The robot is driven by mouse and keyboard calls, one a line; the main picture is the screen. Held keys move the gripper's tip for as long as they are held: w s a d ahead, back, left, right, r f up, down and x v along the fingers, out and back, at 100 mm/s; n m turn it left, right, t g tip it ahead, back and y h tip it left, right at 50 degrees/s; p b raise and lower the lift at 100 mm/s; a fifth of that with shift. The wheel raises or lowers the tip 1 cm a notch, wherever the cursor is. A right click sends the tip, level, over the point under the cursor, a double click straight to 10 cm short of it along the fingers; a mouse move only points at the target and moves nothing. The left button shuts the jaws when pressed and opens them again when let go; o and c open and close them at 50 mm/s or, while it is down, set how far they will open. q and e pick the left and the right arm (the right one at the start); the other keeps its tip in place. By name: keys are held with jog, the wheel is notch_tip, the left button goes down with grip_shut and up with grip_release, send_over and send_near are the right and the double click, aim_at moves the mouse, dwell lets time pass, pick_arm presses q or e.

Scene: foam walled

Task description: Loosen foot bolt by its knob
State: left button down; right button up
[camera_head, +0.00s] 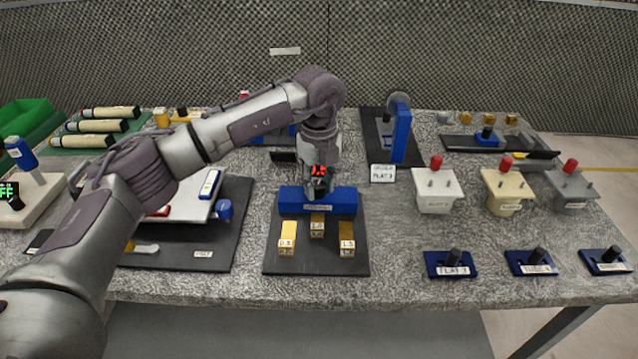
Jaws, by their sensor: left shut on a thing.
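My left gripper (319,184) is at the middle of the table, low over a long blue block (335,206) with a pale label. It is shut on a small dark part at the back of that block. The fingers and wrist hide most of this part, so I cannot tell whether it is the foot bolt's knob. Red lit marks show at the gripper. Black knobs also stand on blue plates at the front right: a left one (455,258), a middle one (538,257) and a right one (613,255). My right gripper is not in view.
Yellow labelled blocks (287,238) stand on the dark mat (315,264) in front of the blue block. A blue upright (402,132) stands behind right. Red-topped boxes (436,189) stand to the right. A white tray (190,204) lies left, beneath my arm.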

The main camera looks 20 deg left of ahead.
aim_at(319, 185)
pick_arm(q)
jog(key=shift+w+r, duration=0.1)
jog(key=shift+r, duration=0.05)
jog(key=c, duration=0.8)
grip_release()
notch_tip(319, 185, up, 12)
jog(key=shift+f, duration=0.1)
